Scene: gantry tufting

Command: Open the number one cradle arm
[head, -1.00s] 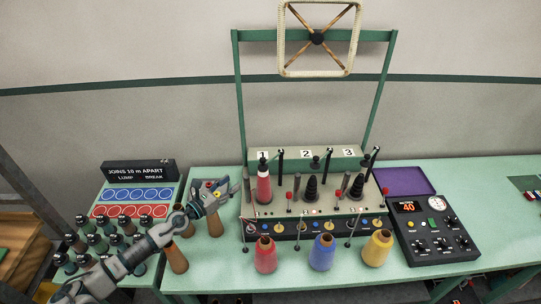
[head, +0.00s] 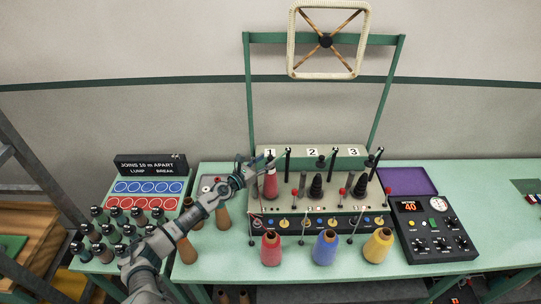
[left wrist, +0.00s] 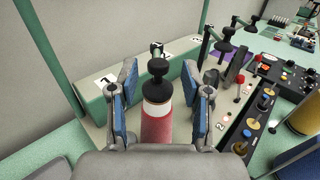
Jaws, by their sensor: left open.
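The number one station, marked by a "1" plate (head: 270,153), holds a red yarn package (head: 270,186) with a white band and black top. In the left wrist view the red package (left wrist: 160,128) stands upright under a black knob (left wrist: 158,68); a dark post top (left wrist: 156,47) shows behind it. Which part is the cradle arm is not clear. My left gripper (head: 250,164) is open at the package's upper left. In the left wrist view its blue-padded fingers (left wrist: 161,78) stand either side of the package top, with gaps showing. My right gripper is not in view.
Stations two and three, with dark cones (head: 316,186), stand to the right. Red, blue and yellow cones (head: 325,248) stand along the front. A control box (head: 432,231) sits at the right.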

